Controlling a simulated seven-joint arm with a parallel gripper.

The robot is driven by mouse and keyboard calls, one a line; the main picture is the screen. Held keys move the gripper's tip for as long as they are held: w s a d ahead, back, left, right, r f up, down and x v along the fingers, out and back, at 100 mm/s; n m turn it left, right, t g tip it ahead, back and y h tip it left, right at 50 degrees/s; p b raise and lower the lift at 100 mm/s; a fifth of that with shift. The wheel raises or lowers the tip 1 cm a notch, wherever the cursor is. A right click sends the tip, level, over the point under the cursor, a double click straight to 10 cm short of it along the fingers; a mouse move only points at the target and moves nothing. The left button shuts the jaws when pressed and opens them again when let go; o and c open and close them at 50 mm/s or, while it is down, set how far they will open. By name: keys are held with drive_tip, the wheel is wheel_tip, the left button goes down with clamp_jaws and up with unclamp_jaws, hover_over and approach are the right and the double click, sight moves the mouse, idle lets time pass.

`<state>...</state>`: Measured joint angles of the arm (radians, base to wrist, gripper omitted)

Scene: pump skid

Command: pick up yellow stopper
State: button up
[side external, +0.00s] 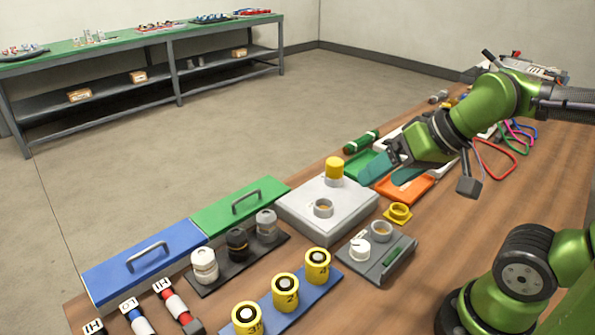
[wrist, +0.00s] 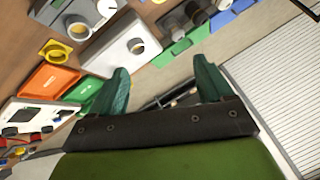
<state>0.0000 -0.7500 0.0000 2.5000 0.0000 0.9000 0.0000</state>
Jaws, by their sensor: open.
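The yellow stopper (side external: 334,168) stands upright in a collar at the far end of a pale grey block (side external: 296,207) in the side view. I cannot make it out in the wrist view, where my left finger covers part of that block (wrist: 112,50). My gripper (side external: 390,171) is above the trays, to the right of the stopper and apart from it. In the wrist view my gripper (wrist: 160,68) has its teal fingers spread wide with nothing between them.
An open collar (side external: 323,207) stands on the block's near end. A yellow ring-shaped part (side external: 397,212) lies beside a grey dial box (side external: 376,262). An orange tray (side external: 416,193) and a green tray (side external: 355,172) lie near my gripper. Green (side external: 240,206) and blue (side external: 145,262) lidded boxes stand left.

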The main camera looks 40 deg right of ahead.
drive_tip(key=n+g+h, duration=0.1)
drive_tip(key=n+g, duration=0.2)
drive_tip(key=n, duration=0.3)
approach(336, 161)
drive_tip(key=x, duration=0.5)
drive_tip(key=shift+s+d+f, duration=0.1)
drive_tip(key=shift+s, duration=0.1)
drive_tip(key=shift+w+x, duration=0.2)
drive_tip(key=shift+x, duration=2.7)
drive_tip(key=c, duration=1.2)
drive_tip(key=shift+c, duration=0.2)
